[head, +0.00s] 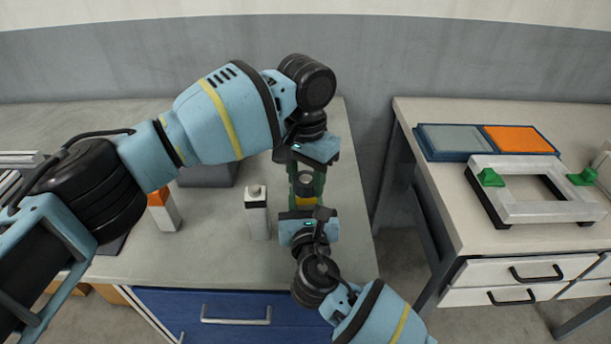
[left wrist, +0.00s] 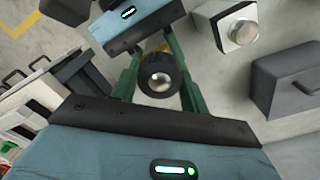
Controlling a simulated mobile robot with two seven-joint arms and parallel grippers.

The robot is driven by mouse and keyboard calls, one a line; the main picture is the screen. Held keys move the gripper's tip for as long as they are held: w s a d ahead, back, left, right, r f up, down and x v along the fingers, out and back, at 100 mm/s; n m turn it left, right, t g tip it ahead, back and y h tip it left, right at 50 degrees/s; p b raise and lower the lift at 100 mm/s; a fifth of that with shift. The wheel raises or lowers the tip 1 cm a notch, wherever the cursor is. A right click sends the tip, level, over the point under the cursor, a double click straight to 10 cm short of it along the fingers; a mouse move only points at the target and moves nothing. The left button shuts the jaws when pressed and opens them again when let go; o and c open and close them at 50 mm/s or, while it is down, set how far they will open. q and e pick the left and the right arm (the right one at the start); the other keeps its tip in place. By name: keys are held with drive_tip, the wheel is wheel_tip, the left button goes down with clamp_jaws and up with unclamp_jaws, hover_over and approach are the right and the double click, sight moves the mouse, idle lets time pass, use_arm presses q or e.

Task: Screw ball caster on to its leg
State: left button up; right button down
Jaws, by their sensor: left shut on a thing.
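A ball caster, a dark round housing with a silver ball (left wrist: 160,82), sits between green fingers in the left wrist view; it also shows as a dark piece in the head view (head: 305,178). My left gripper (head: 306,178) is shut on it. A yellow piece (head: 306,201) lies just beyond the caster towards my right gripper (head: 307,208); it looks like part of the leg, mostly hidden. My right gripper faces the left one closely, with the yellow piece at its fingers. Its grip and the joint between caster and leg are hidden.
A white block with a dark side and silver knob (head: 257,208) stands left of the grippers. An orange-topped white block (head: 163,210) and a grey box (head: 208,175) are farther left. A gap separates the right-hand table (head: 440,215), which holds a white frame (head: 485,205) and a blue tray (head: 430,143).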

use_arm(q)
drive_tip(key=m, duration=0.4)
drive_tip(key=shift+m, duration=0.4)
drive_tip(key=m, duration=0.5)
drive_tip(key=shift+m, duration=0.3)
drive_tip(key=o, duration=1.1)
drive_tip(key=shift+r, duration=2.2)
drive_tip(key=shift+c, duration=0.6)
